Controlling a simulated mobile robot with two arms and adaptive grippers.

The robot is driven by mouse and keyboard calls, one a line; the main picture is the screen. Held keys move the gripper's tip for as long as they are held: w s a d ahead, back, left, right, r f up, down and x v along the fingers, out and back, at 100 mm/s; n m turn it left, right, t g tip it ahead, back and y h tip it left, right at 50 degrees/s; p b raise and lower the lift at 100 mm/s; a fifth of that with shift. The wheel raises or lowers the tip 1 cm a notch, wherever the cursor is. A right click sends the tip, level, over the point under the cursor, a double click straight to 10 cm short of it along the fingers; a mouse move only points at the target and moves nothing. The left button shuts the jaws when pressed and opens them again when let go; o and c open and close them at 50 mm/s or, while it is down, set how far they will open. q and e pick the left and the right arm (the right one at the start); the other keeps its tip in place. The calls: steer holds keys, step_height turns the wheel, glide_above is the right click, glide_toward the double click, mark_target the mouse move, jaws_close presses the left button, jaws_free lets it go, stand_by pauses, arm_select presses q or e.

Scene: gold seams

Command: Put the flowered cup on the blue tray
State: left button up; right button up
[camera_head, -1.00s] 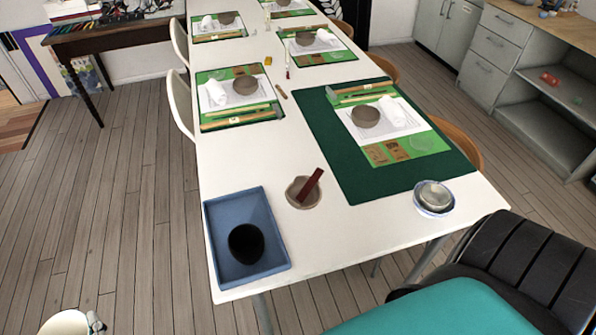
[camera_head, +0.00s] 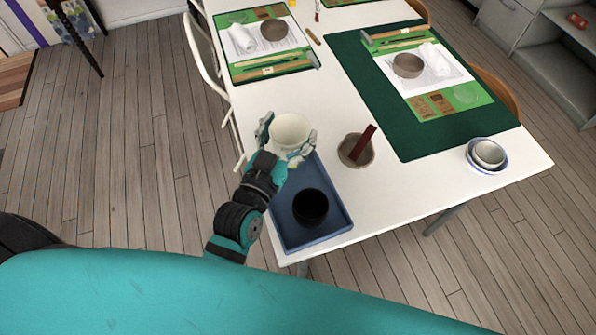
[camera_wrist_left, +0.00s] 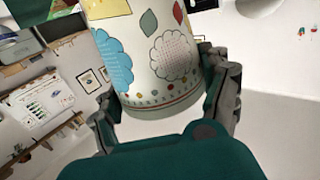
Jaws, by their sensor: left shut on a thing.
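The flowered cup (camera_head: 291,130) is white and shows from above in the head view. In the left wrist view the cup (camera_wrist_left: 150,45) shows cloud and leaf patterns and a dotted band. My left gripper (camera_head: 285,142) is shut on it, one finger on each side; the fingers also show in the left wrist view (camera_wrist_left: 166,98). In the head view, the cup appears just beyond the far edge of the blue tray (camera_head: 336,208); its height is hard to tell. A black cup (camera_head: 310,207) stands inside the tray. My right gripper is out of view.
A grey-brown bowl (camera_head: 357,150) with a dark red block stands right of the tray. Stacked bowls (camera_head: 487,155) stand near the right table corner. A green mat (camera_head: 400,130) lies farther back. A white chair (camera_head: 205,60) stands along the left side.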

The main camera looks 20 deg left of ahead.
arm_select(q)
steer(key=f, duration=0.5)
steer(key=shift+s+d, duration=0.1)
steer(key=shift+d, duration=0.15)
step_height(320, 180, down, 2)
steer(key=shift+f+b, duration=0.15)
steer(key=shift+b, duration=0.15)
steer(key=shift+a+f, duration=0.1)
steer(key=shift+f, duration=0.3)
steer(key=o, duration=1.6)
steer(key=shift+o, duration=0.2)
steer(key=shift+s, duration=0.25)
steer(key=s, duration=0.3)
steer(key=s+a+b, duration=0.1)
steer(key=s, duration=0.6)
steer(key=shift+s+a, duration=0.25)
steer(key=shift+s, duration=0.5)
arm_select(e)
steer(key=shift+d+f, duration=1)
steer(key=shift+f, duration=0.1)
